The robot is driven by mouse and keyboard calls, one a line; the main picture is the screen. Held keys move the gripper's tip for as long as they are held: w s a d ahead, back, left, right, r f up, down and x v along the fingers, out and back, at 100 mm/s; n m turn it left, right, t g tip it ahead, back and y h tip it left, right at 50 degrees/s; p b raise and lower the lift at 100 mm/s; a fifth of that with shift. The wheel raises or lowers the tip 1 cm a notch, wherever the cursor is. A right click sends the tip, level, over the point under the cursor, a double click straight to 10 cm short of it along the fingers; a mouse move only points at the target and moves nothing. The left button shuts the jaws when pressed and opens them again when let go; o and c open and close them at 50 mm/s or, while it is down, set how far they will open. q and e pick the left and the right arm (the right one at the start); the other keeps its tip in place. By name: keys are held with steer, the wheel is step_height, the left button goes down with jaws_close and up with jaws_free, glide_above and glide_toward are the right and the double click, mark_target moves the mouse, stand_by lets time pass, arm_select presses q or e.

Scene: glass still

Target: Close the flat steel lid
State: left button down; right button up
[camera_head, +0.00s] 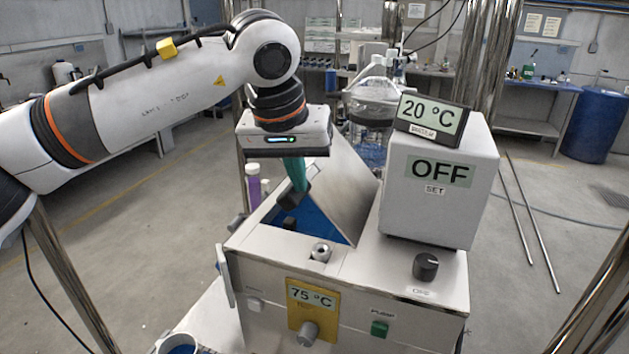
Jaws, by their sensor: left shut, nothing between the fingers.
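The flat steel lid (345,190) stands raised and tilted over the steel bath (290,258), beside the white control box. Blue liquid (322,222) shows in the opening below it. My left gripper (293,196) points down over the opening, to the left of the lid. Its fingers are shut with nothing between them, and the dark fingertips are near the bath's opening. I cannot tell whether they touch the lid. My gripper hides part of the lid's left side and the far rim. My right gripper is not in view.
The white control box (425,215) reading OFF stands on the bath's right, with a 20 °C display (432,118) on top. A glass flask (370,100) is behind the lid. A metal fitting (321,250) sits at the front rim.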

arm_select(q)
steer(key=w+a+f+n+g+h+b, duration=0.2)
steer(key=w+a+f+g+h+b, duration=0.1)
steer(key=a+f+h+b, duration=0.6)
step_height(320, 180, down, 3)
steer(key=w+a+b, duration=0.1)
steer(key=b, duration=0.2)
steer(key=shift+w+a+r, duration=0.15)
steer(key=shift+w+a, duration=0.15)
steer(key=shift+w, duration=0.05)
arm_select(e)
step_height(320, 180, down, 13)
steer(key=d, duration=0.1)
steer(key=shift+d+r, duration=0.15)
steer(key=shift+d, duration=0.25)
arm_select(q)
steer(key=shift+a, duration=0.1)
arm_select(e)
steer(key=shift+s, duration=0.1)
arm_select(q)
steer(key=b+v, duration=0.1)
steer(key=v, duration=1.1)
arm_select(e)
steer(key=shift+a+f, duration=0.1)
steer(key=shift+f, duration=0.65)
